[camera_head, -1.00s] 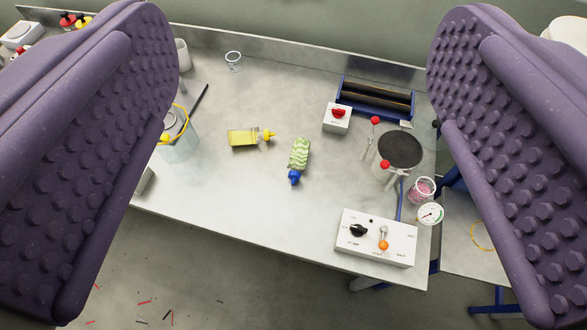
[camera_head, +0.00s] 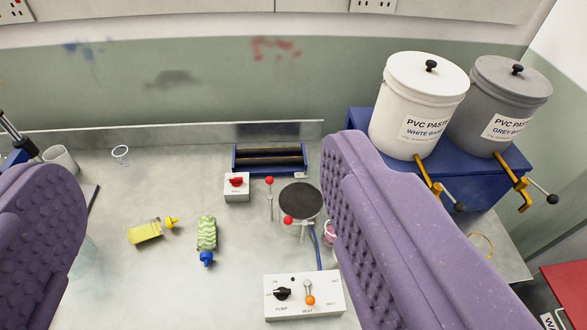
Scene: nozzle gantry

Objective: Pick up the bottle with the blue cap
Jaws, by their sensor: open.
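The bottle with the blue cap (camera_head: 207,236) lies on the metal table, with a green-and-white wavy body and its blue cap towards the near edge. A yellow bottle with a yellow nozzle (camera_head: 147,232) lies to its left. My gripper (camera_head: 205,205) is open, with one purple studded finger at the left and one at the right of the picture. The bottle shows in the gap between the fingers, farther off and not touched. Nothing is held.
A pump control box (camera_head: 304,297), a round dark plate on a stand (camera_head: 300,201), a red-switch box (camera_head: 236,187) and a blue roller tray (camera_head: 270,160) stand right of the bottle. White (camera_head: 420,105) and grey (camera_head: 497,105) paste buckets stand at the back right. The table around the bottle is mostly clear.

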